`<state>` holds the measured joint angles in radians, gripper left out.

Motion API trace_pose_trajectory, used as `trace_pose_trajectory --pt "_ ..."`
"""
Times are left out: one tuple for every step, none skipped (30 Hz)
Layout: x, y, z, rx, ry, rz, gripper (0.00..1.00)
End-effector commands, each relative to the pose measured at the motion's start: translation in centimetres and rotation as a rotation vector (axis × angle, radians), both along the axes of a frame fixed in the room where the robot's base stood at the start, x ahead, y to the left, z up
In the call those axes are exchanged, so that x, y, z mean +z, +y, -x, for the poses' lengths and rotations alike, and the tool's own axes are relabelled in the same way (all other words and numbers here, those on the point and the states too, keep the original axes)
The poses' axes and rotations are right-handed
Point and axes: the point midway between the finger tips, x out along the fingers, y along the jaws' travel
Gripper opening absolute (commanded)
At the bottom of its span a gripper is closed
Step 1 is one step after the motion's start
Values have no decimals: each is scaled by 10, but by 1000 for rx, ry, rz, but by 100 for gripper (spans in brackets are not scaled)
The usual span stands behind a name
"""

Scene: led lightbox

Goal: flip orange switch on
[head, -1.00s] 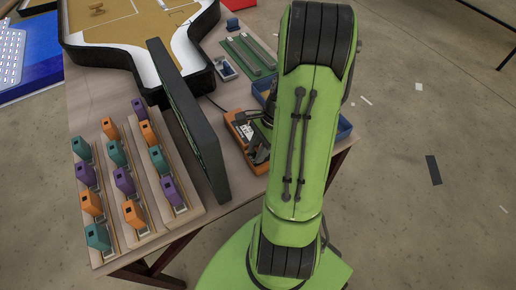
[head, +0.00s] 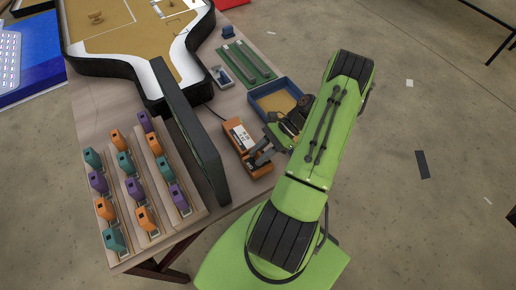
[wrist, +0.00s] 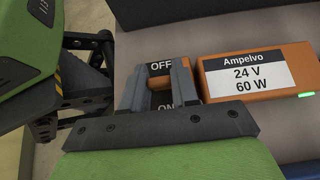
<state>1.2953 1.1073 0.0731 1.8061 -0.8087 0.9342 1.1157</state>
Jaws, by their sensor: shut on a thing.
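The orange switch box (head: 246,148) sits on the table beside the upright dark panel. In the wrist view its orange body (wrist: 270,68) carries a label reading "Ampelvo 24 V 60 W". The switch (wrist: 159,83) is orange, with "OFF" printed above it and "ON" below. My gripper (wrist: 158,82) has one finger on each side of the switch and is shut on it. The fingers hide the switch's sides and part of the "ON" lettering. In the head view my gripper (head: 258,155) is at the box's near end.
A tall dark panel (head: 190,130) stands just left of the box. Racks of coloured blocks (head: 145,195) lie further left. A blue tray (head: 262,92) is behind my gripper, with green strips (head: 240,62) beyond. A green light (wrist: 307,95) shows at the box's edge.

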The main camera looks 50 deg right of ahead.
Motion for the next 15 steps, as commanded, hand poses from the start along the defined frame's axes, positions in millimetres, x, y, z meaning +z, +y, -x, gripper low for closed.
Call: trace_pose_trajectory --pt "1 -1 0 -1 -12 -34 0" --pt "1 -2 1 -3 -16 -49 0" --pt "0 -2 1 -1 -22 -72 0" --pt "0 -3 1 -1 -27 -85 0" --pt "-1 -3 1 0 -31 -99 0" --pt "-1 -3 1 -1 -37 -115 0" --pt "-1 -4 1 0 -40 -126 0" --pt "-2 -4 1 0 -42 -136 0" --pt "-2 -4 1 0 -44 -147 0" --pt "-2 -4 1 1 -46 -155 0" --pt "-2 -4 1 1 -48 -162 0" --pt "-2 -5 1 1 -51 -168 0" --pt "-2 -5 1 1 -53 -173 0" --pt "-2 -5 1 2 -54 -177 0" --pt "-2 -5 1 2 -54 -182 0"
